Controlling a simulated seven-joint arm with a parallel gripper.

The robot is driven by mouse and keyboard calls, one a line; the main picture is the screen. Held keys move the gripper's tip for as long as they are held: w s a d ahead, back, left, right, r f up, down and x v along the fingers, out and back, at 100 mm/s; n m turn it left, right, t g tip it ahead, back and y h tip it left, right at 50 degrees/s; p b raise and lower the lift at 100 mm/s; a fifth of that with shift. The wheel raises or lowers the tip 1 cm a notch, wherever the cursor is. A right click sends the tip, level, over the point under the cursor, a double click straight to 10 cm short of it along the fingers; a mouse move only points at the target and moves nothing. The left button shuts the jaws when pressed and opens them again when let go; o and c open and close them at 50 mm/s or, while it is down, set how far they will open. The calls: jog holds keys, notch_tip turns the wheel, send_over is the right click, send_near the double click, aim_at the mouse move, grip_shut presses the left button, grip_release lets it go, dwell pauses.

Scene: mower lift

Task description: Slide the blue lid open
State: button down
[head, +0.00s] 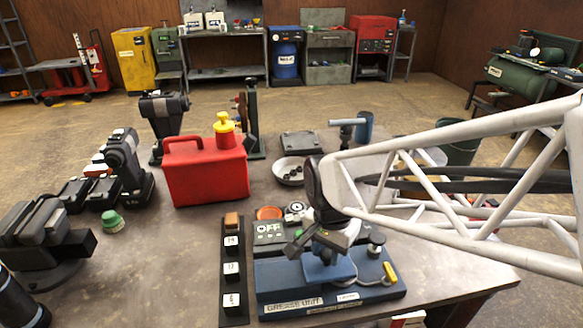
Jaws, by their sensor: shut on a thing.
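A blue grease unit (275,291) with a lettered front label sits near the front edge of the table. A blue raised part (322,268), which looks like the grip of the blue lid, stands on its top. My gripper (320,247) reaches down over the unit from the right and is shut on this blue part. The gripper body and fingers hide much of the unit's top, so I cannot tell whether the lid is shifted.
A dark strip with white labelled switches (232,270) lies just left of the unit. A gauge panel (270,232) stands behind it. A red canister (206,172) with a yellow cap is farther back. A yellow-handled part (389,273) sits on the unit's right side.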

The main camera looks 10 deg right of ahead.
jog(key=shift+a, duration=3.35)
jog(key=c, duration=0.8)
grip_release()
jog(key=shift+r, duration=0.15)
jog(key=shift+r, duration=3.75)
jog(key=shift+d, duration=0.1)
